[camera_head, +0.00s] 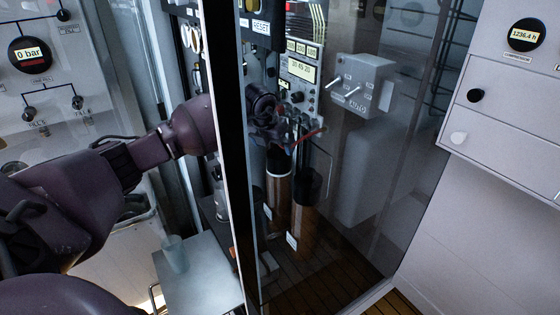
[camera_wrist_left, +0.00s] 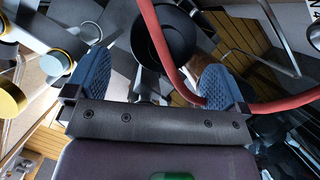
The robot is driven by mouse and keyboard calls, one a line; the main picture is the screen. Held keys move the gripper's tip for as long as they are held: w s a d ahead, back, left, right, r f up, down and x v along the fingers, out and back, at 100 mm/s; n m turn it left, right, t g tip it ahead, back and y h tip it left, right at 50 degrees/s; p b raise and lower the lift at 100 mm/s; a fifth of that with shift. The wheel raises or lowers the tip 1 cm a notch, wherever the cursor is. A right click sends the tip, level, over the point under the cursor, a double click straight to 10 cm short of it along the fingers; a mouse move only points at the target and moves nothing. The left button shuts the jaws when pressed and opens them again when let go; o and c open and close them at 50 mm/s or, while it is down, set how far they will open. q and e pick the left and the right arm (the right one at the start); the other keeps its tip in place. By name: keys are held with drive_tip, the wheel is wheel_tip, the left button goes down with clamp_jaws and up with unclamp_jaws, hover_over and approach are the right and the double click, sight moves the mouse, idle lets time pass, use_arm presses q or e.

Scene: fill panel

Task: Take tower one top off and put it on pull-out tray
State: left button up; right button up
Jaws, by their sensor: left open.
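Two brown towers stand behind the glass, a left one (camera_head: 278,205) and a right one (camera_head: 302,228). Each has a black top, the left one (camera_head: 279,162) above a pale ring and the right one (camera_head: 307,185). I cannot read which is tower one. My left gripper (camera_head: 283,135) is above the left tower's top, partly hidden by dark parts. In the left wrist view my gripper (camera_wrist_left: 157,88) is open, blue pads wide apart, with a round black top (camera_wrist_left: 172,38) beyond them and apart from them. The pull-out tray (camera_head: 205,290) is at the lower left. My right gripper is out of view.
A translucent cup (camera_head: 174,254) stands on the tray. A red hose (camera_wrist_left: 160,45) crosses in front of the black top in the left wrist view. A dark door post (camera_head: 235,150) stands beside my left arm. A grey switch box (camera_head: 362,85) is right of the gripper.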

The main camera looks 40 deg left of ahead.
use_arm(q)
drive_tip(key=shift+b+x, duration=0.55)
drive_tip(key=shift+x, duration=2.55)
drive_tip(key=shift+s+d, duration=0.1)
drive_tip(key=shift+d, duration=0.05)
drive_tip(key=shift+r, duration=0.1)
drive_tip(key=shift+c, duration=0.2)
drive_tip(key=c, duration=1)
drive_tip(key=shift+r, duration=0.1)
